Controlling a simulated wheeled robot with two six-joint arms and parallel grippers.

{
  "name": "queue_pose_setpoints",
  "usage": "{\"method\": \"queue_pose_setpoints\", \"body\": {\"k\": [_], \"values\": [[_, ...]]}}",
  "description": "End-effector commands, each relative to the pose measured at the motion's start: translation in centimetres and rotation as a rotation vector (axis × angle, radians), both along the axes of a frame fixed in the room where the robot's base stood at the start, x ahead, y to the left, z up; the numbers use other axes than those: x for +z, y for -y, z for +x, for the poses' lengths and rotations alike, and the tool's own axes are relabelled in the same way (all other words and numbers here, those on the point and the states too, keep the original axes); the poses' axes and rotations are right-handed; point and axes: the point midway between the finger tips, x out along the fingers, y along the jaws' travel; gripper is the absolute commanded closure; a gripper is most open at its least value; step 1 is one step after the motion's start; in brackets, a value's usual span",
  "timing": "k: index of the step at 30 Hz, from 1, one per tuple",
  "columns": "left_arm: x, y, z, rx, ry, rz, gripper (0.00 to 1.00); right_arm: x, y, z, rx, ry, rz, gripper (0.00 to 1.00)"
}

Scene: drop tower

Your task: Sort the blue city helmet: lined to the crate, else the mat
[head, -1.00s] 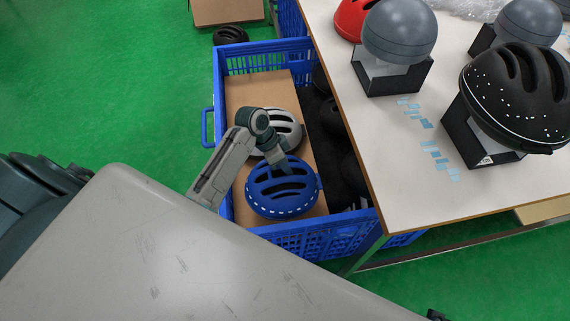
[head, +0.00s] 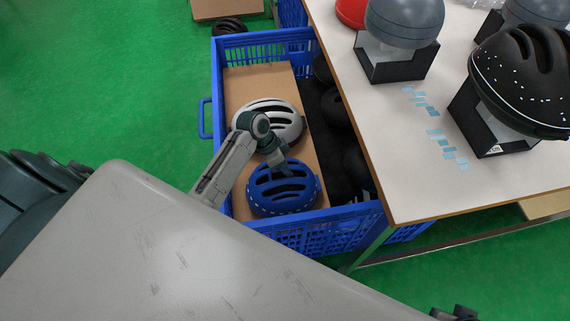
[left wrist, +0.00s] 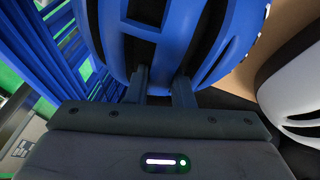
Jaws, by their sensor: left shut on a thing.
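The blue city helmet (head: 284,194) is inside the blue crate (head: 290,236), near its front end, over the cardboard. My left gripper (head: 281,168) is at the helmet's top. In the left wrist view, my left gripper (left wrist: 160,85) is shut on the shell of the blue helmet (left wrist: 175,35) at its vents. The helmet's inside faces away, so I cannot see whether it is lined. I cannot tell whether it touches the cardboard. No mat is clearly in view. A small part of what may be my right gripper (head: 458,313) shows at the bottom edge.
A white helmet (head: 268,120) lies behind the blue one in the crate and shows in the left wrist view (left wrist: 298,95). Dark helmets (head: 335,108) fill the crate's right side. The table (head: 400,150) overhangs on the right, bearing a black helmet (head: 525,75) and grey headforms (head: 403,20).

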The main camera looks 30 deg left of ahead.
Motion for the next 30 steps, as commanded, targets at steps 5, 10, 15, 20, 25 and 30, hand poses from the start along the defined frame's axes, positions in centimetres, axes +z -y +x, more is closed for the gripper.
{"method": "queue_pose_setpoints", "body": {"k": [5,10,15,20,25,30], "values": [[-0.2,0.0,0.0,0.0,0.001,-0.001,1.0,0.3,0.0,-0.1,0.0,0.003,0.0,0.64],[-0.2,0.0,0.0,0.0,0.001,-0.001,1.0,0.3,0.0,-0.1,0.0,0.002,0.0,0.64],[-0.2,0.0,0.0,0.0,0.001,-0.001,1.0,0.3,0.0,-0.1,0.001,0.002,0.0,0.64],[-0.5,0.0,0.0,0.0,0.001,-0.001,1.0,0.2,0.0,-0.1,0.001,0.002,0.0,0.64],[-0.8,0.0,0.0,0.0,0.001,-0.001,1.0,0.1,0.0,-0.1,0.001,0.002,0.0,0.64],[-1.2,0.0,0.0,0.0,0.001,-0.001,1.0,0.0,0.0,-0.1,0.001,0.002,0.0,0.64]]}}
